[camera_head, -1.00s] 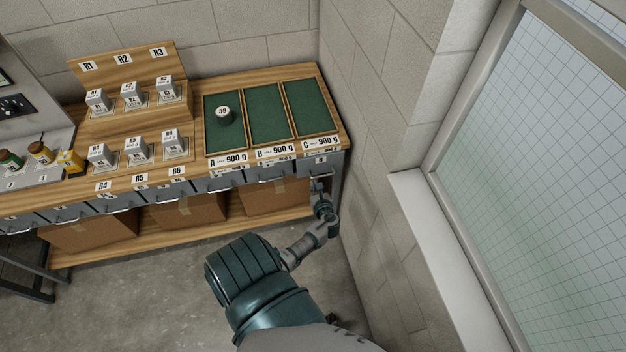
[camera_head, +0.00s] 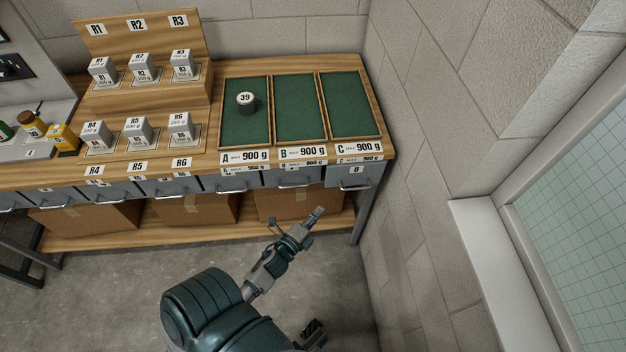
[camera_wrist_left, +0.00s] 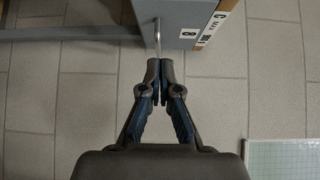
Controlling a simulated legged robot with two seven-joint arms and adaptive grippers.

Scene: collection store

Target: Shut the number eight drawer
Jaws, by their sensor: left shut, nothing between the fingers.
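The number eight drawer (camera_head: 345,172) is the grey drawer at the right end of the bench, under tray C. My left gripper (camera_head: 318,211) is shut and empty, in front of the bench, below and left of that drawer. In the wrist view its closed tips (camera_wrist_left: 160,66) point toward the handle; contact is unclear. A dark part at the bottom of the head view may be my right gripper.
Other grey drawers with bar handles run to the left. Cardboard boxes (camera_head: 285,203) sit below. A block wall (camera_head: 415,190) is close on the right. Floor in front is free.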

